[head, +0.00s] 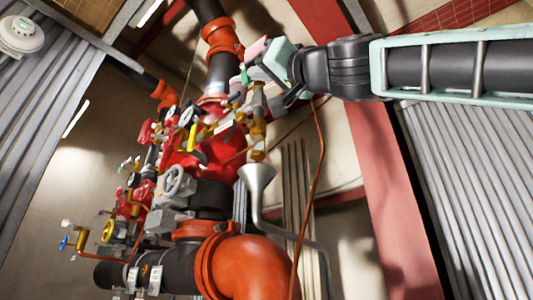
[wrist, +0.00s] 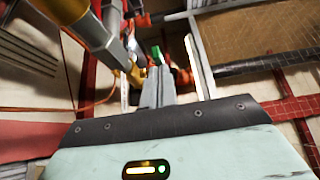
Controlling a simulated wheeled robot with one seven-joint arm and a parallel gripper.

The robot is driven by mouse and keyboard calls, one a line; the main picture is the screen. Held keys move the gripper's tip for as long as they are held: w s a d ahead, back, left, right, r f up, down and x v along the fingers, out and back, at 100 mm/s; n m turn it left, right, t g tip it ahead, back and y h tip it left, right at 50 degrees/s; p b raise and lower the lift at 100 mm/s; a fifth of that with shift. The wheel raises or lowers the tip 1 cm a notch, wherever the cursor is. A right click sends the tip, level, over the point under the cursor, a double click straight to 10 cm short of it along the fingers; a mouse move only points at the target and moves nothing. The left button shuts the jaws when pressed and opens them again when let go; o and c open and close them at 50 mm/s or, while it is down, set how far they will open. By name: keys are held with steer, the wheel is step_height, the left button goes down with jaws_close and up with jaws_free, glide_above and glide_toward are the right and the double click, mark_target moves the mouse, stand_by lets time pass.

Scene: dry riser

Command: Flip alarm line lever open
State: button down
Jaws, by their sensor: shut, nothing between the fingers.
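My gripper (head: 258,72) is at the top of the valve assembly, reaching in from the right. In the wrist view its grey fingers (wrist: 158,80) are together, with nothing held. A small green lever (head: 244,75) is right at the fingertips; it also shows just beyond them in the wrist view (wrist: 157,55). I cannot tell whether the fingers touch it. A yellow lever (head: 192,141) stands lower down among the brass fittings. No label shows which lever is the alarm line's, and the gripper's hand partly hides the fittings.
A large orange pipe elbow (head: 250,268) is at the bottom. A red post (head: 385,190) stands behind, under my arm.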

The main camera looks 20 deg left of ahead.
steer(key=shift+a+f, duration=0.15)
steer(key=shift+f, duration=0.05)
steer(key=shift+w+a+f+b, duration=0.15)
steer(key=shift+a+b, duration=0.1)
steer(key=shift+b, duration=0.1)
steer(key=shift+w+a+f, duration=0.15)
steer(key=shift+a+f, duration=0.1)
stand_by(0.5)
